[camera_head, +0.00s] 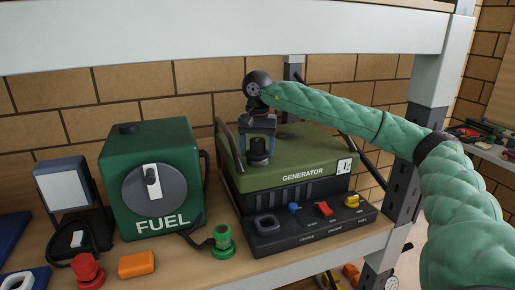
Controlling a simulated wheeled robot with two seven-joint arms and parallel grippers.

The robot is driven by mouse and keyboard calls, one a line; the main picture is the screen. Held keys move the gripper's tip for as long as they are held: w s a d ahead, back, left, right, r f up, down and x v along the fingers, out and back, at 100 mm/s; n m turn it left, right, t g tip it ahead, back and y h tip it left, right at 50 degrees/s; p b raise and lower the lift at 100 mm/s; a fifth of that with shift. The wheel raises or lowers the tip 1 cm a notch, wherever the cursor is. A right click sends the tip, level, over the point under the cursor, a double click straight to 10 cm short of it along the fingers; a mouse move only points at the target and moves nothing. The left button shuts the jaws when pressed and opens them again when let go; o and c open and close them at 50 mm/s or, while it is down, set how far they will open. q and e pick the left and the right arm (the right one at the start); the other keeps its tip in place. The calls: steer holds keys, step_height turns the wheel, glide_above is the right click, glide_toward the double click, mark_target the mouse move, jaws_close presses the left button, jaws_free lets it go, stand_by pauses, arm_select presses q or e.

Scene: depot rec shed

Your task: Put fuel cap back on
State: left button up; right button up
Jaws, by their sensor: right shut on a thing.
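The olive green generator (299,172) stands on the wooden shelf, with a black control panel (310,226) at its front. My right gripper (258,141) points down over the left part of the generator's top. It is shut on a black round cap (258,153), which appears to be the fuel cap. The cap is at or just above the generator's top; I cannot tell whether it is seated, and any filler opening under it is hidden. My left gripper is not in view.
A green fuel container (178,202) with a grey dial stands left of the generator. Its hose leads to a green nozzle (222,240). An orange block (136,264), a red knob-like object (87,271) and a lamp (65,190) are further left. White shelf beam (220,40) crosses above; a post (428,85) stands right.

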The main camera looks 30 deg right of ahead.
steer(key=o, duration=1)
steer(key=shift+r, duration=0.1)
steer(key=shift+o, duration=0.2)
step_height(320, 180, up, 6)
steer(key=shift+r+b, duration=0.1)
steer(key=shift+b, duration=1)
steer(key=shift+d+r, duration=0.1)
steer(key=shift+r, duration=0.7)
